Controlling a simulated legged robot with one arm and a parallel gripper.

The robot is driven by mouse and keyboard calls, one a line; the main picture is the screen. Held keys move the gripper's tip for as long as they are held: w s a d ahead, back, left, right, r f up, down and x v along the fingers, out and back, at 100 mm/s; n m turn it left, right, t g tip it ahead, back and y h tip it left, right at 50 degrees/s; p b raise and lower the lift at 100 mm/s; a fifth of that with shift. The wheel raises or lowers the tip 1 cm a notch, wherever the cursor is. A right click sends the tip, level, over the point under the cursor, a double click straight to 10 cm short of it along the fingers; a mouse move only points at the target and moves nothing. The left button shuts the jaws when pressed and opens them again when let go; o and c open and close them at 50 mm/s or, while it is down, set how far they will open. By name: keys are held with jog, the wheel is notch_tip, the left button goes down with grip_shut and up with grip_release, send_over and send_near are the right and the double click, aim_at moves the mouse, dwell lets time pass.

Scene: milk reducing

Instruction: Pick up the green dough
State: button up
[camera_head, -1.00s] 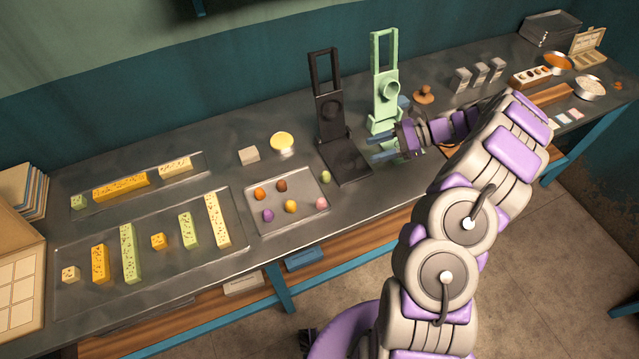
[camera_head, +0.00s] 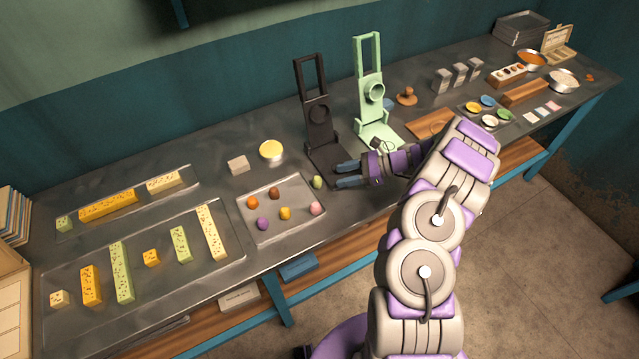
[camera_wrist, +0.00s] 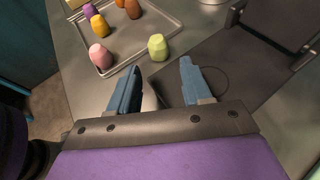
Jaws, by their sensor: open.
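The green dough (camera_head: 317,182) is a small yellow-green lump on the dark table, just off the right edge of the metal tray (camera_head: 243,220). In the wrist view the green dough (camera_wrist: 158,47) lies ahead of the fingers, roughly between their lines. My gripper (camera_head: 349,175) is open and empty, to the right of the dough and apart from it. In the wrist view my gripper (camera_wrist: 160,80) shows two blue fingers spread apart.
A black press (camera_head: 318,125) stands right behind the dough, its base close to my fingers. A light green press (camera_head: 370,95) stands further right. The tray holds several other coloured lumps, including a pink one (camera_head: 316,208) near the green dough.

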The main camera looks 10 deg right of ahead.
aim_at(323, 182)
jog(key=x, duration=0.2)
jog(key=shift+a, duration=0.45)
jog(key=shift+w+a+f+b, duration=0.1)
jog(key=shift+f+b, duration=0.05)
jog(key=shift+b, duration=0.2)
jog(key=shift+w+a+f, duration=0.15)
jog(key=shift+a, duration=0.15)
jog(key=b+x, duration=0.1)
jog(key=x, duration=0.2)
jog(key=shift+a, duration=0.15)
jog(key=shift+a+r, duration=0.2)
jog(key=shift+a, duration=0.1)
jog(key=shift+d, duration=0.2)
jog(key=c, duration=0.9)
